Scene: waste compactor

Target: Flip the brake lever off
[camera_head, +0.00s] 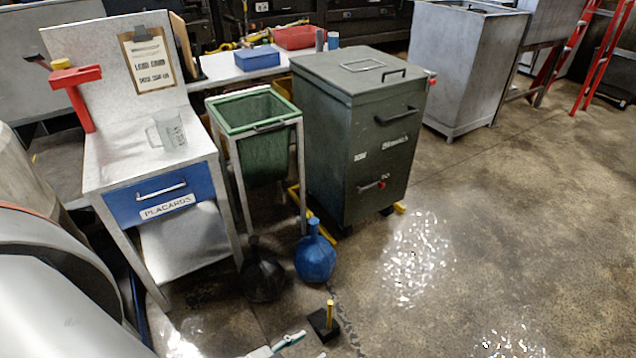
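I cannot tell for certain which part is the brake lever. The dark green wheeled bin (345,125), which may be the compactor, stands in the middle with its lid shut. A black block with an upright yellow handle (325,320) stands on the floor in front. Neither of my grippers is in view.
A metal table (120,168) with a blue drawer stands at the left, bearing a clear mug (168,128) and a red stand (78,88). Beside it is a green-lined bin frame (256,125).

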